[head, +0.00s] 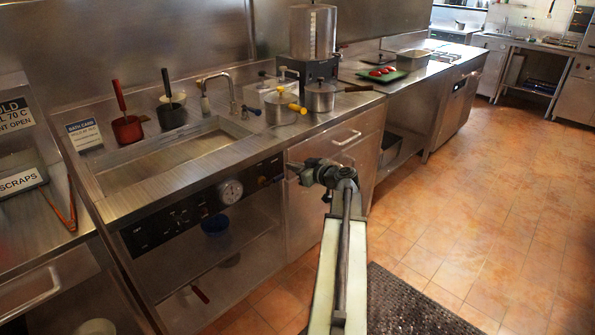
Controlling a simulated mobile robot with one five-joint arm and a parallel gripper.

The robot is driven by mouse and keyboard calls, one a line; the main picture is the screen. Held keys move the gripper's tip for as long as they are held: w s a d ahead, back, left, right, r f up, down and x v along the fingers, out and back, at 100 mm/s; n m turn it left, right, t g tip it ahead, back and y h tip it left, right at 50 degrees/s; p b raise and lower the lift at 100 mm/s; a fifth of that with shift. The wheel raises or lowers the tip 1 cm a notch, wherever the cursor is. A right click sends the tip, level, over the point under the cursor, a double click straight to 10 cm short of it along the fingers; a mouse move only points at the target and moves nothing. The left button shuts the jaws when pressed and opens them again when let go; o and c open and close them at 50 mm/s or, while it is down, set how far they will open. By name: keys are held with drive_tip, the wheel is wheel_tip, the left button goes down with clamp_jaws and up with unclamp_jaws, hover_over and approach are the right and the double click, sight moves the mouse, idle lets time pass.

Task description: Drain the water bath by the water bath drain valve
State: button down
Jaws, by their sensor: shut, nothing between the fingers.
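The water bath (165,158) is a rectangular steel basin sunk into the counter at left, below a curved tap. Its black front panel (160,226) carries a round dial (231,192). A small red handle-like part (200,294) shows low in the open space under the bath; I cannot tell for certain that it is the drain valve. My gripper (302,172) is shut and empty. It is in front of the drawer unit, to the right of the dial and apart from the red part. My arm hides part of the floor and cabinet front.
Two pots, one lidded (280,108), stand on the counter beside a tall steel boiler (312,35). A dark mat (410,300) lies on the tiled floor, which is open to the right (480,200).

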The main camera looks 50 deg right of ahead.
drive_tip(key=w+f+b, duration=0.5)
drive_tip(key=shift+w+d+f, duration=0.25)
drive_tip(key=shift+d, duration=0.2)
drive_tip(key=shift+s+d+f+b, duration=0.1)
drive_tip(key=shift+s+f+b, duration=0.1)
drive_tip(key=shift+f+b, duration=0.6)
wheel_tip(320, 180, up, 6)
drive_tip(key=f+p, duration=0.1)
drive_tip(key=p, duration=0.4)
drive_tip(key=d+p+v, duration=0.1)
drive_tip(key=p+v, duration=0.1)
drive_tip(key=v, duration=0.7)
drive_tip(key=shift+s+a, duration=0.4)
